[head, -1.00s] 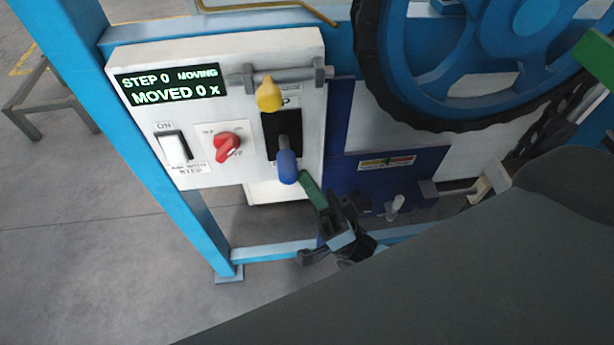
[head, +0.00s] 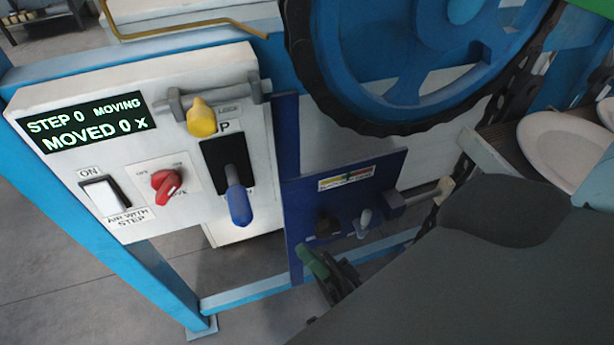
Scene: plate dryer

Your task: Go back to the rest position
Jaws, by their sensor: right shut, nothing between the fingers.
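My right gripper (head: 318,268) is at the lower middle of the head view, with a green fingertip showing. It is shut and empty, below and to the right of the blue-handled lever (head: 238,203), apart from it. Most of its body is hidden behind my grey arm. The lever hangs down in its black slot on the white control box (head: 210,130). My left gripper is not in view.
The box carries a display (head: 82,122) reading "STEP 0 MOVING, MOVED 0 x", a white switch (head: 104,195), a red knob (head: 166,185) and a yellow handle (head: 201,118). A blue wheel (head: 335,70), a blue panel (head: 345,200) and white plates (head: 565,145) are to the right.

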